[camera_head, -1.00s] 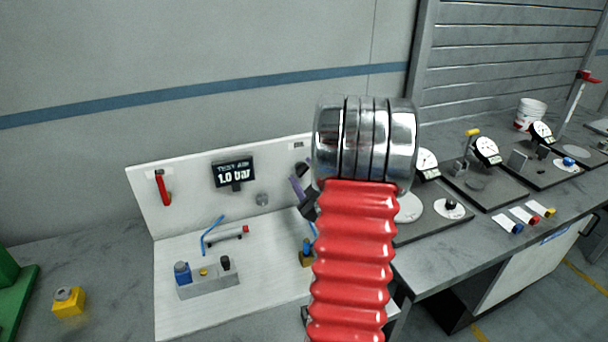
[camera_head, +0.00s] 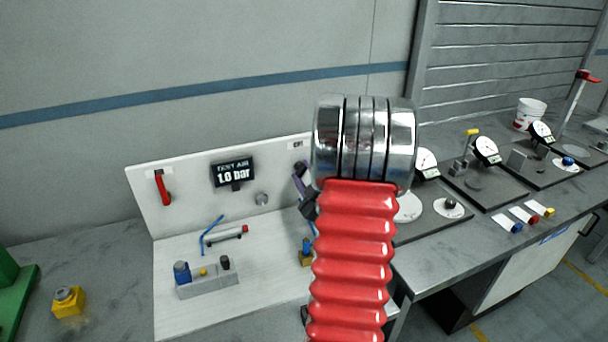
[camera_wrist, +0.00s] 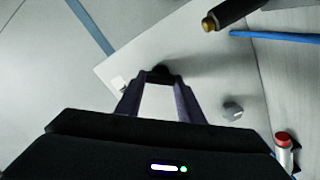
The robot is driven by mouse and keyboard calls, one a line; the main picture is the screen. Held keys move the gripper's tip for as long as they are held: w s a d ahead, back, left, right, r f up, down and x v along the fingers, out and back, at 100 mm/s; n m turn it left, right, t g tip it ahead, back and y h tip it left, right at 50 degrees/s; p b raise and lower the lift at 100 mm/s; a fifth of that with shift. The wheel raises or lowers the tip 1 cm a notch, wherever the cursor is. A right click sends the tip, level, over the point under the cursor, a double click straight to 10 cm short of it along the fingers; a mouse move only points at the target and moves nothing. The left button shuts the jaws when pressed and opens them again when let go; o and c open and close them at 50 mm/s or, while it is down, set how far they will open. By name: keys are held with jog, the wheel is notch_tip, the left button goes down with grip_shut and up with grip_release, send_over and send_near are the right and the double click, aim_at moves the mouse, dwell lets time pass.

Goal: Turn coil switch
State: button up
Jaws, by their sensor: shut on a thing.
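The coil switch appears to be the small dark knob (camera_wrist: 160,71) on the upright white panel, beside a small white label (camera_wrist: 119,84). In the wrist view my gripper (camera_wrist: 160,80) has its purple fingers closing in on this knob, and it is shut on it. In the head view my gripper (camera_head: 300,178) shows only partly at the right end of the panel. My red arm sleeve and metal joint hide much of that area, including most of the knob. A small label (camera_head: 297,145) shows above the fingers; its text is too small to read surely.
The white panel (camera_head: 146,190) carries a red handle (camera_head: 164,188), a 1.0 bar display (camera_head: 233,173) and a grey knob (camera_head: 261,199). Gauge stations (camera_head: 485,190) are at right.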

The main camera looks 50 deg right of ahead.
jog(key=n, duration=0.4)
jog(key=shift+a+f+n, duration=0.15)
jog(key=shift+f+n, duration=0.05)
jog(key=shift+n, duration=0.1)
jog(key=shift+f+n, duration=0.15)
jog(key=shift+n, duration=1.65)
jog(key=o, duration=1.1)
jog(key=shift+c, duration=0.2)
